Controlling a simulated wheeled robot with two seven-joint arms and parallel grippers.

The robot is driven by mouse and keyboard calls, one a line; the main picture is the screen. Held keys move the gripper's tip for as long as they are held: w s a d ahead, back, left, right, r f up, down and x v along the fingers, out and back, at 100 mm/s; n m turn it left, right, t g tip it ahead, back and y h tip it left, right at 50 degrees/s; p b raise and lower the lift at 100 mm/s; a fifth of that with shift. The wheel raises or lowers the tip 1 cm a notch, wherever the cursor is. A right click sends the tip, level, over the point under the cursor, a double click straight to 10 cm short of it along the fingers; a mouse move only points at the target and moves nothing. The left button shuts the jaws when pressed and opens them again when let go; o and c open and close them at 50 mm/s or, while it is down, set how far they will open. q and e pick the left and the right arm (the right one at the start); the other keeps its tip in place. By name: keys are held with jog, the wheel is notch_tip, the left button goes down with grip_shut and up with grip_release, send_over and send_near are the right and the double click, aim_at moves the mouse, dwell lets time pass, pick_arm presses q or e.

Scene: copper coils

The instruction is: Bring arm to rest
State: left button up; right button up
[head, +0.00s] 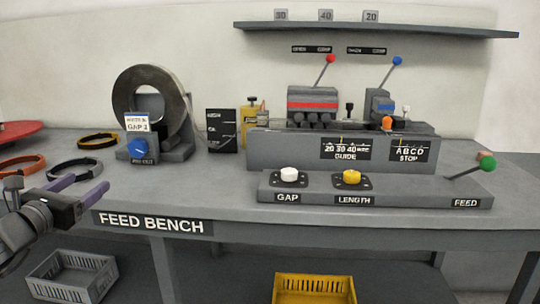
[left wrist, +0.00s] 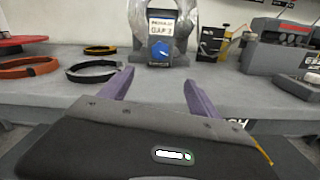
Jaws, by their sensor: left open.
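My left gripper (head: 80,192) comes in from the left at the front edge of the feed bench (head: 240,195). Its two purple fingers are apart with nothing between them, and they also show in the left wrist view (left wrist: 156,92). In the head view the gripper is just in front of the black ring (head: 75,168) and the orange ring (head: 22,164); no contact is clear. My right gripper is not in either view.
A large metal coil (head: 152,90) on a stand with a blue knob is behind the gripper. A machine with levers (head: 340,150) and a control panel (head: 380,192) fill the right side. A grey crate (head: 72,275) and yellow crate (head: 314,288) are below. Bare bench lies between.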

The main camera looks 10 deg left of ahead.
pick_arm(q)
jog(key=s+d+f+m+g, duration=0.1)
jog(key=f+m+g, duration=0.25)
jog(key=f, duration=0.65)
jog(key=d+f+m+g+y, duration=0.15)
jog(key=f+m, duration=0.25)
jog(key=f, duration=0.6)
jog(key=s+d+f+m+g, duration=0.1)
jog(key=f+m+g, duration=0.25)
jog(key=f, duration=0.65)
jog(key=s+d+f+m+g+h, duration=0.15)
jog(key=s+d+f+m, duration=0.35)
jog(key=d+f+m, duration=0.5)
jog(key=s+d+f+m+g+h, duration=0.1)
jog(key=s+d+f+m+g, duration=0.4)
jog(key=d+f, duration=0.75)
jog(key=s+d+f+m+g+h+p, duration=0.1)
jog(key=s+d+f+m+h, duration=0.2)
jog(key=s+d, duration=0.45)
jog(key=s+d+f+m+g+p, duration=0.1)
jog(key=s+d+f+m, duration=0.2)
jog(key=s+d+f, duration=0.35)
notch_tip(320, 180, up, 27)
jog(key=s+d+p, duration=0.2)
jog(key=p, duration=2.3)
jog(key=shift+s+m+h, duration=0.25)
jog(key=shift+m+h, duration=0.05)
